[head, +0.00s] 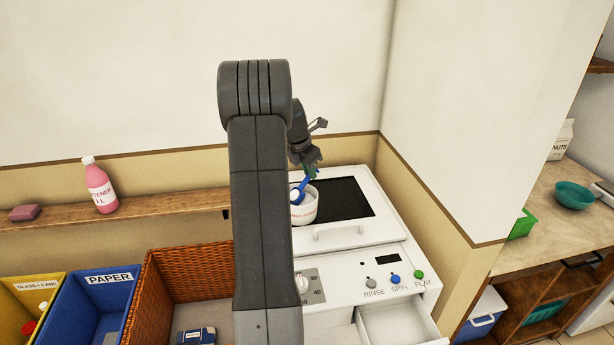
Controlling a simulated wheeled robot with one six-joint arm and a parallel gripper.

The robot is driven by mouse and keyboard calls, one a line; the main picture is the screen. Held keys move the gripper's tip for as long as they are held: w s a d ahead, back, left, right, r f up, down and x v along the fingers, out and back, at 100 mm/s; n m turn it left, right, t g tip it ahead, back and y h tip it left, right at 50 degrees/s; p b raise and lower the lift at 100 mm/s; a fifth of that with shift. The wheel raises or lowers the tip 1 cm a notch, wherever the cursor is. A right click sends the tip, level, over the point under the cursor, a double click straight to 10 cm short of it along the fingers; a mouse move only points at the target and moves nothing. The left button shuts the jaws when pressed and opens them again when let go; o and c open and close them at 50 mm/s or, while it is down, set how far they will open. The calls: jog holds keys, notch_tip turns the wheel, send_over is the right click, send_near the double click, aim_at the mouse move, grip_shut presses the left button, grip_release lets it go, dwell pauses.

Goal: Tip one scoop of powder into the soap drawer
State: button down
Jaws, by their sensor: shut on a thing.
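A blue scoop (298,192) is held by its handle in my gripper (311,170), which is shut on it. The scoop's bowl is at or in the mouth of a white tub (306,213) on top of the white washing machine (365,238). Whether powder is in the scoop cannot be seen. My arm hides the tub's left side. The soap drawer (392,322) is pulled out at the machine's front right, below the buttons, and its visible inside looks bare.
A dark panel and a handle (338,232) are on the machine's top beside the tub. A wicker basket (165,300) and a blue paper bin (85,310) stand left. A pink softener bottle (101,187) is on the shelf. A wall corner rises right of the machine.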

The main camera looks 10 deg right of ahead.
jog(key=shift+r, duration=0.1)
notch_tip(320, 180, up, 5)
jog(key=p, duration=0.4)
jog(key=shift+r+p, duration=0.1)
jog(key=shift+p, duration=0.25)
jog(key=shift+r+p, duration=0.7)
jog(key=shift+r, duration=1.6)
